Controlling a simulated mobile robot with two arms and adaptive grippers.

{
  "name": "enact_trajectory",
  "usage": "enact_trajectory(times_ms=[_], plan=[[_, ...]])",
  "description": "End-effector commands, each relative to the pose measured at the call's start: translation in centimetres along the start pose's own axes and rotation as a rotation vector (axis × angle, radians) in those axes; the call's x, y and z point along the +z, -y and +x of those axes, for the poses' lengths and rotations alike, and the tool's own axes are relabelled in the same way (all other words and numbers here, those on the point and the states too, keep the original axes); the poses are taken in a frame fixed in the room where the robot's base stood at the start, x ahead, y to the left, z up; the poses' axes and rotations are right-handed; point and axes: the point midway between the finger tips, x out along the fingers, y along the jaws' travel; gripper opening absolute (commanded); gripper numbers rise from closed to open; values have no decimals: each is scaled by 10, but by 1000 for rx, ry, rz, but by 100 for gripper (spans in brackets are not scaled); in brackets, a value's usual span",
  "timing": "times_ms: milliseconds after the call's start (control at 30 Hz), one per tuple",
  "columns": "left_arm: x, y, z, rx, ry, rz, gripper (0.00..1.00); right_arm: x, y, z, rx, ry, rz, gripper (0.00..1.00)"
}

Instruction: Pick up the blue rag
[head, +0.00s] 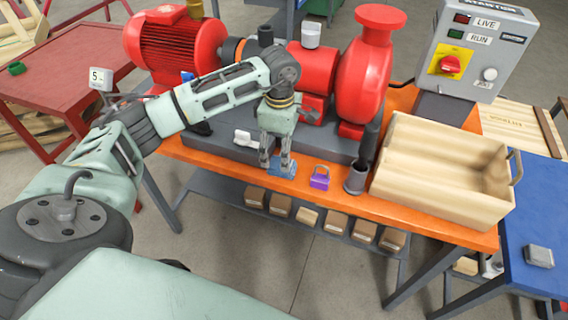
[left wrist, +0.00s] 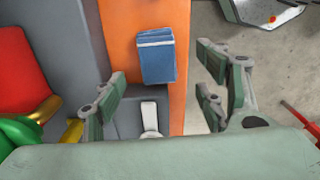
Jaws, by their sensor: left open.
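The blue rag (head: 284,168) is a small folded cloth lying on the orange bench top near its front edge. In the left wrist view the rag (left wrist: 157,57) lies flat on the orange strip, ahead of and between my fingers. My left gripper (head: 276,164) points down at the rag from just above it, with one finger partly covering the cloth in the head view. My right gripper is in neither view.
A purple padlock (head: 320,178) and a dark cup (head: 356,178) stand right of the rag. A wooden tray (head: 440,205) is farther right. The grey pump base (head: 225,140), with a white object (head: 246,138) on it, lies behind. Red pump parts (head: 362,85) rise at the back.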

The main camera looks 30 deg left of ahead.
Motion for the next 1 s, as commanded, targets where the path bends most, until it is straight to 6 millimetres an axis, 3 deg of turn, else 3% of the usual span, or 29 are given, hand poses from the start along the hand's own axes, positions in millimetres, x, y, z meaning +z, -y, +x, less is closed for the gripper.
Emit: enact_trajectory(times_ms=[100, 200, 367, 600, 1000], plan=[[3, 0, 15, -6, 0, 1, 66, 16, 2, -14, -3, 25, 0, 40], [4, 0, 32, -5, 0, -1, 66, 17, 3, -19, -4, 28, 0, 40], [4, -1, 46, -2, 1, 1, 66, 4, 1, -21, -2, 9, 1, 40], [4, -2, 48, -1, 1, 1, 65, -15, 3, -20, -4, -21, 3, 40], [4, -2, 47, -1, 2, 0, 30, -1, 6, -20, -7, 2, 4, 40]])
